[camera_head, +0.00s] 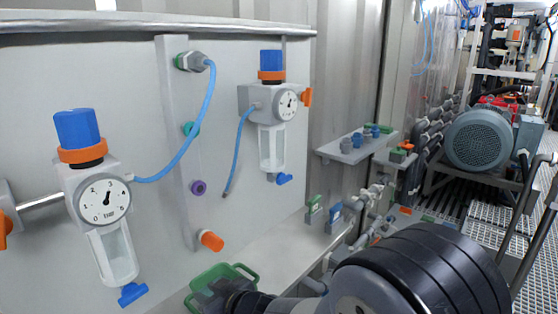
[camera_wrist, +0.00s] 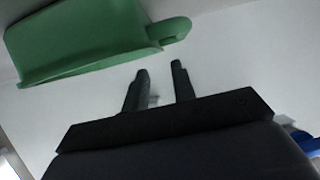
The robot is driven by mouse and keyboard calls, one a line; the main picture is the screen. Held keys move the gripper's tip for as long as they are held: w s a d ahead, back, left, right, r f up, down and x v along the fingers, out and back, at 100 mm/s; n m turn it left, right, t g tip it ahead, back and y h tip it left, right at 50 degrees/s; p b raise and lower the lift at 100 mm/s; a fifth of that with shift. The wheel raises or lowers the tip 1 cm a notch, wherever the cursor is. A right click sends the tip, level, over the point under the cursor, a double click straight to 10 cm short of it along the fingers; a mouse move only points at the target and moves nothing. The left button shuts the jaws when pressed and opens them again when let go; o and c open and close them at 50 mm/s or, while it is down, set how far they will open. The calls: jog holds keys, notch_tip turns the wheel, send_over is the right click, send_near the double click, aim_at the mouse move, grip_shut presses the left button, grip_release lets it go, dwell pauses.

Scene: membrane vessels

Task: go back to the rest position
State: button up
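My gripper shows in the wrist view (camera_wrist: 158,72), with its two dark fingers apart and nothing between them. A green part with a loop at its end (camera_wrist: 85,40) lies beyond and to the left of the fingertips in that view, apart from them. In the head view my dark, rounded arm link fills the bottom right, and the fingers cannot be made out there. A green-handled part (camera_head: 222,285) sits at the bottom, close to the end of my arm.
Two blue-topped pressure regulators, near (camera_head: 90,190) and far (camera_head: 272,110), hang on the grey wall panel. A blue hose (camera_head: 190,140) runs from the near one up to a fitting. A small shelf (camera_head: 355,147) sticks out. A motor (camera_head: 478,138) stands at the right rear.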

jog(key=shift+r, duration=0.5)
